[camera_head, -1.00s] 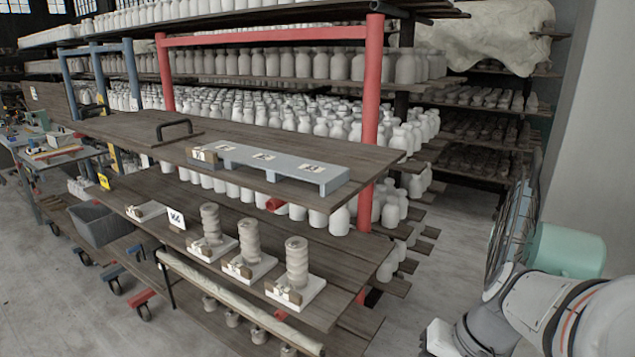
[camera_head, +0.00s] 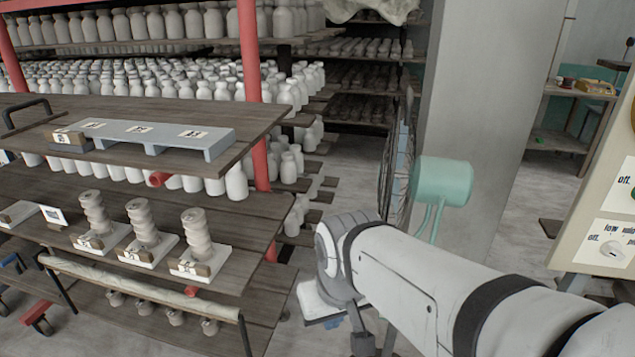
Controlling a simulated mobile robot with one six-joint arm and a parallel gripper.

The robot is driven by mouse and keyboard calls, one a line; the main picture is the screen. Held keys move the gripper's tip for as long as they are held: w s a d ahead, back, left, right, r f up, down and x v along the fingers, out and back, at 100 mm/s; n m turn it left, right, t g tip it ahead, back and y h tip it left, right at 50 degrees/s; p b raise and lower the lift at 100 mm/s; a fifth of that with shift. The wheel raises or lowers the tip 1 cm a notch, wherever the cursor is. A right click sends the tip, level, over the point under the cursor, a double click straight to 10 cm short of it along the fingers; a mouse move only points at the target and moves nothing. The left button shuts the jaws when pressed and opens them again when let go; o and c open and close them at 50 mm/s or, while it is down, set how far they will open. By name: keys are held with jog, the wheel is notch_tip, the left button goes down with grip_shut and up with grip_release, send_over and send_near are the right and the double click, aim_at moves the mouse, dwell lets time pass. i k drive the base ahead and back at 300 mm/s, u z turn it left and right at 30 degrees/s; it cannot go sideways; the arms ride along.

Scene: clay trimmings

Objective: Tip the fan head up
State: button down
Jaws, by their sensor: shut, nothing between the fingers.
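The fan head shows right of the middle, behind my arm. Its mint-green motor housing (camera_head: 443,179) is a rounded drum on thin green supports. Its dark wire grille (camera_head: 389,172) is seen almost edge-on, facing left and standing close to upright. My white and grey arm crosses in front and hides the lower part of the fan and its stand. My arm bends down at the lower middle. My gripper's fingers do not show in this view, so I cannot see how far they are from the fan.
A grey pillar (camera_head: 488,110) rises behind the fan. A cream panel (camera_head: 608,215) with labelled controls stands at the right edge. Some bare floor shows right of the pillar.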

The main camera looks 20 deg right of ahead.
aim_at(430, 177)
jog(key=z, duration=1.85)
jog(key=k, duration=1.2)
jog(key=u, duration=0.7)
jog(key=i, duration=1)
jog(key=u, duration=0.05)
